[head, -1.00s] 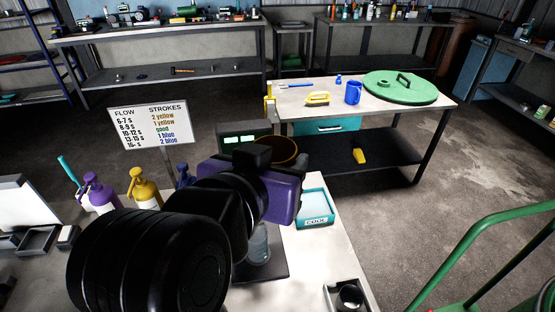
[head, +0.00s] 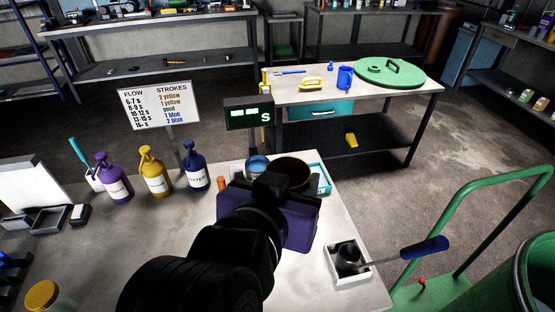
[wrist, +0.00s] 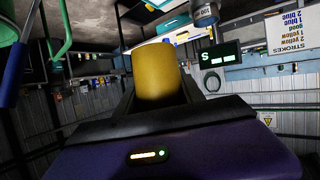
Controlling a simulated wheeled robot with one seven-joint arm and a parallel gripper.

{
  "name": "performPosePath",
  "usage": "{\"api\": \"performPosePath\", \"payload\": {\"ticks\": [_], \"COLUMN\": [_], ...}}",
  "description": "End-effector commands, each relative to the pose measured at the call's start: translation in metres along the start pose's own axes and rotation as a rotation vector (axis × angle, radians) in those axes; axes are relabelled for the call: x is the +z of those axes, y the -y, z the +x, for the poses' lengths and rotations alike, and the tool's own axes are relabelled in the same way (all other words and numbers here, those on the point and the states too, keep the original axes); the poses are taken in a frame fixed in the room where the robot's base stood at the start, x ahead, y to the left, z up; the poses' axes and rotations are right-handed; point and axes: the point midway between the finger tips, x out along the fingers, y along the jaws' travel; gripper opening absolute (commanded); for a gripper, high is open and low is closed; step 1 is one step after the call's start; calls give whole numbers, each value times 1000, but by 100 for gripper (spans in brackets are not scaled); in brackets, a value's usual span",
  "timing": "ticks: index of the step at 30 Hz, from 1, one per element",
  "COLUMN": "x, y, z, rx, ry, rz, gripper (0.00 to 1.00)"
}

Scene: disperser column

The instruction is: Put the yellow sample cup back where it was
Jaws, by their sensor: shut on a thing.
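The yellow sample cup (wrist: 155,76) is between the fingers of my gripper (wrist: 155,95) in the wrist view, and the fingers are shut on it. In the head view my purple gripper body (head: 270,215) is above the right part of the near table. A dark yellow rim just beyond it appears to be the cup (head: 292,172); the gripper hides its lower part. I cannot tell whether its base touches anything. A blue cup (head: 257,166) is just left of the rim.
Purple (head: 114,180), yellow (head: 154,174) and blue (head: 195,168) pump bottles stand left. A teal tray (head: 323,180) is partly hidden behind the cup. At right, a white box (head: 348,276) holds a dark cup; a blue-handled tool (head: 425,248) sticks out beyond the edge.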

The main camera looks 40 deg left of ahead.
Motion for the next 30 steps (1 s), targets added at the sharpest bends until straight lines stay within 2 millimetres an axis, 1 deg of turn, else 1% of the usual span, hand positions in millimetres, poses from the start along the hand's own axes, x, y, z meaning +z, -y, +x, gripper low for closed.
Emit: {"api": "performPosePath", "payload": {"ticks": [3, 5, 6, 8, 9, 11, 12, 17, 20, 27, 30], "x": [19, 28, 37, 49, 61, 78, 91, 144, 181, 285, 321], "y": [-16, -25, -33, -44, -54, -70, -82, -130, -163, -257, -289], "z": [3, 3, 5, 6, 8, 10, 12, 20, 24, 38, 44], "rx": [13, 18, 26, 34, 43, 55, 64, 103, 128, 202, 226], "ry": [3, 2, 5, 4, 7, 9, 10, 13, 16, 21, 19], "rz": [3, 5, 7, 10, 12, 16, 19, 35, 46, 81, 92], "gripper": [1, 1, 1, 1, 1, 1, 1, 1, 1, 1, 1]}}
